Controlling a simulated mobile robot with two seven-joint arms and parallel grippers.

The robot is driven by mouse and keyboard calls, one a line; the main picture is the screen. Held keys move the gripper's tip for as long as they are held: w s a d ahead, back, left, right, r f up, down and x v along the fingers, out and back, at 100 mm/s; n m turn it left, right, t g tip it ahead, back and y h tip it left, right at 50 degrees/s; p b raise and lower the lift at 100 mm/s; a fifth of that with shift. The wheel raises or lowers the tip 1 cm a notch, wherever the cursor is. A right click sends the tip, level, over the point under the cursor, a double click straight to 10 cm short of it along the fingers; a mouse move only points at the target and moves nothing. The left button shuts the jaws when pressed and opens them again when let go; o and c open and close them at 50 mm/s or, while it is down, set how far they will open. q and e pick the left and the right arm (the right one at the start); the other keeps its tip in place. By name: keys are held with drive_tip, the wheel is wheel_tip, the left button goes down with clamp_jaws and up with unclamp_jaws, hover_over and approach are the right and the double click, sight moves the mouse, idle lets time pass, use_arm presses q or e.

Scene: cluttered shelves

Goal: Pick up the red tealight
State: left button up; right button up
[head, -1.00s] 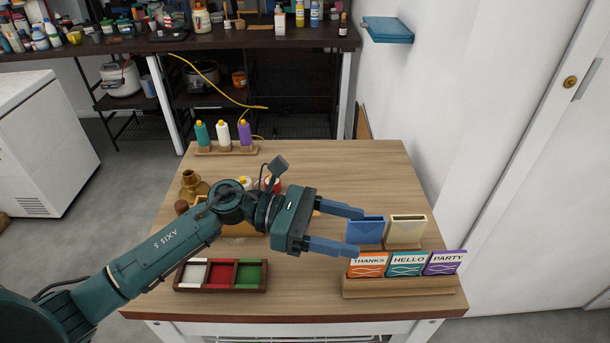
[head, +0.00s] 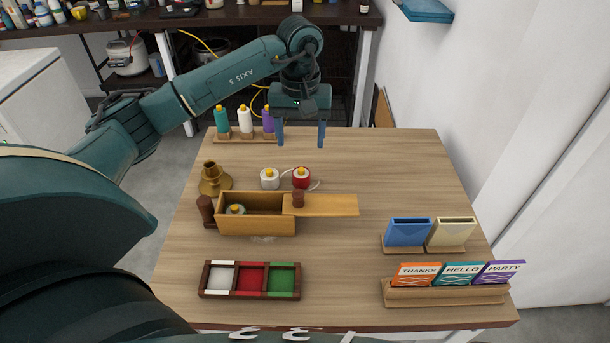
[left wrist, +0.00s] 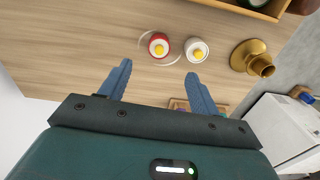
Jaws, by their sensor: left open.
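The red tealight (head: 301,178), with a yellow top, stands on the table just right of a white tealight (head: 269,179). In the left wrist view the red tealight (left wrist: 158,46) lies beyond my fingertips, between their lines, with the white tealight (left wrist: 197,50) to its right. My left gripper (head: 301,146) is open and empty. It points down above the back of the table, behind the red tealight and apart from it. In the left wrist view my left gripper (left wrist: 160,70) shows both blue fingers spread. My right gripper is not seen.
A wooden box (head: 256,226) with a partly slid lid (head: 335,205) stands in front of the tealights. A brass candleholder (head: 214,182) is at left. Coloured bottles (head: 245,120) stand behind. A three-part tray (head: 250,280) and card holders (head: 445,292) are nearer the front.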

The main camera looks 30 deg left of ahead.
sight(301, 169)
use_arm(q)
wheel_tip(301, 169, down, 10)
drive_tip(key=shift+f+p, duration=0.1)
drive_tip(key=shift+p, duration=0.65)
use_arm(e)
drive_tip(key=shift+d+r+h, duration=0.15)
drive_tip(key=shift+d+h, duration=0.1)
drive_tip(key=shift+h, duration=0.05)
use_arm(q)
drive_tip(key=shift+c, duration=0.4)
drive_tip(key=c, duration=1)
